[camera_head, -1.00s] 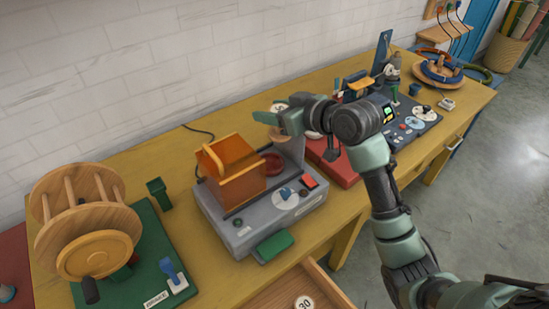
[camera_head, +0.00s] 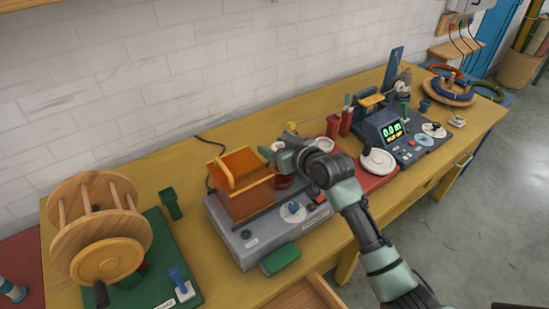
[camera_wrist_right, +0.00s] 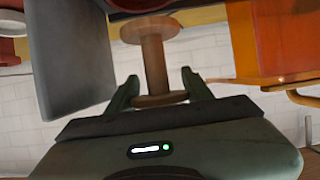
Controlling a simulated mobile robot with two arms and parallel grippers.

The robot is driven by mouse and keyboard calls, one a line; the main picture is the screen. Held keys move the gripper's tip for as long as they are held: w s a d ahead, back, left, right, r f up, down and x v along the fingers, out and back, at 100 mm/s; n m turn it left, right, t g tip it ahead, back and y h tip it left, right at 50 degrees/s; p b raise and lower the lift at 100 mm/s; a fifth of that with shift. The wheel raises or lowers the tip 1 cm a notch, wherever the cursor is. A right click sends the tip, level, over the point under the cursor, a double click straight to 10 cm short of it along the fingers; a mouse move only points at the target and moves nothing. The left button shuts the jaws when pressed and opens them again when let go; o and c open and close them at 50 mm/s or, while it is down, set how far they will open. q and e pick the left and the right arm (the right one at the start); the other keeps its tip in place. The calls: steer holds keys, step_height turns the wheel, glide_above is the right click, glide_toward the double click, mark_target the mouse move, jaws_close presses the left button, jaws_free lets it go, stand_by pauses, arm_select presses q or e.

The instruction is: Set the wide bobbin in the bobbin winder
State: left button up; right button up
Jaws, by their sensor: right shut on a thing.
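The bobbin winder (camera_head: 262,240) is a grey box with an open orange hood (camera_head: 240,185) on top. A dark red round part (camera_head: 283,181) sits beside the hood; it seems to show again at the top edge of the wrist view (camera_wrist_right: 140,4). My right gripper (camera_head: 268,154) is over this part. In the wrist view my right gripper (camera_wrist_right: 163,88) is shut on a wooden bobbin (camera_wrist_right: 155,62), with a finger on each side of its near flange. The bobbin's other end points toward the red part; whether they touch is unclear. My left gripper is out of view.
A wooden drum (camera_head: 100,225) on a green base stands at the left. A red base with a white disc (camera_head: 378,161) and a dark console (camera_head: 392,130) stand right of the winder. A grey upright (camera_wrist_right: 70,55) is close beside the bobbin.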

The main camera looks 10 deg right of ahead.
steer(key=shift+f, duration=2.3)
steer(key=o, duration=1.4)
steer(key=shift+c, duration=0.2)
steer(key=shift+r, duration=0.1)
steer(key=v, duration=1.2)
steer(key=shift+s+d, duration=0.1)
